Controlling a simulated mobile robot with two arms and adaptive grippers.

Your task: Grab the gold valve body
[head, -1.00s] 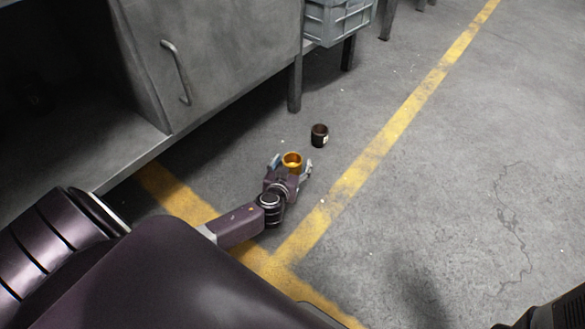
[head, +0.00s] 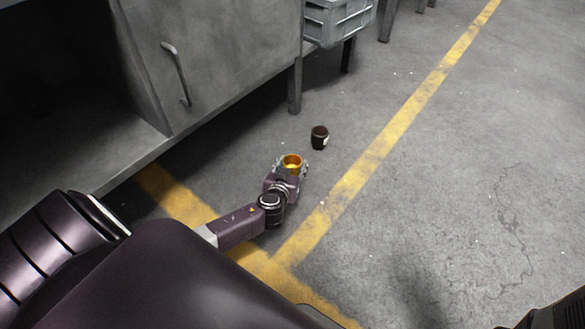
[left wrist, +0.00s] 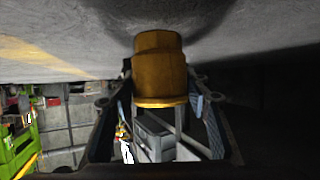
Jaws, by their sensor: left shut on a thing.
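The gold valve body (head: 292,163) is a small hollow cylinder with an open top, low over or on the concrete floor in front of the grey cabinet. My left gripper (head: 291,168) is shut on it, with one finger on each side. In the left wrist view the gold valve body (left wrist: 160,70) has a stepped rim and sits between the fingers of the left gripper (left wrist: 165,110). Whether it touches the floor is hard to tell. My right gripper is not in view.
A dark cup-like part with a pale label (head: 320,138) stands on the floor just beyond the gripper. The grey metal cabinet (head: 215,60) is at the left, and a grey crate (head: 340,20) sits at the top. Open floor with a yellow line (head: 385,145) lies to the right.

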